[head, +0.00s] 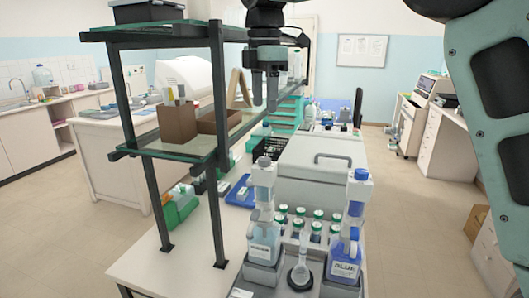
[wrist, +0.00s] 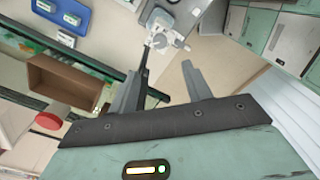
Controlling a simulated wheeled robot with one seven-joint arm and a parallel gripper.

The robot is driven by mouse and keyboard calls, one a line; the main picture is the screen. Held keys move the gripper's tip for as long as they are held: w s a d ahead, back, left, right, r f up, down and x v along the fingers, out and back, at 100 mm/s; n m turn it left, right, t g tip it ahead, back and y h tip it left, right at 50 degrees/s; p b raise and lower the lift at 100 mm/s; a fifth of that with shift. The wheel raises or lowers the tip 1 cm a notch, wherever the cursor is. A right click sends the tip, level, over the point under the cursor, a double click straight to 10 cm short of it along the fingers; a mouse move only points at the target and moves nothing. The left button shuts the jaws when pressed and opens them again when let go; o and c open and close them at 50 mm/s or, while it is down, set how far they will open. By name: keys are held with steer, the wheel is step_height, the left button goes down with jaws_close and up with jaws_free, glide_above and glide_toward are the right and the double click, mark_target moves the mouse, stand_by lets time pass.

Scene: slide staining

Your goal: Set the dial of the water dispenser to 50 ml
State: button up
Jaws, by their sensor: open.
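Two bottle-top dispensers stand near the front of the bench in the head view. The left one (head: 263,235) holds pale, clear bluish liquid, and its label is too small to read surely. The right one (head: 344,245) holds deep blue liquid and is labelled BLUE. The left one looks like the water dispenser, but no dial setting can be read. My gripper (head: 265,92) hangs pointing down, high above and behind the dispensers, beside the shelf. In the wrist view my gripper (wrist: 160,78) is open and empty, with a small white device (wrist: 167,40) beyond its fingers.
A black-framed glass shelf (head: 190,150) with brown boxes (head: 178,124) stands close left of my gripper. A large white lidded box (head: 320,165) stands behind the dispensers. Several green-capped bottles (head: 318,214) and a funnel-like piece (head: 301,265) stand between and behind them.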

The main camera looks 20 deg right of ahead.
mark_target(265, 158)
step_height(265, 158, down, 14)
steer(key=shift+r+p, duration=0.25)
steer(key=shift+p, duration=0.9)
steer(key=c, duration=1)
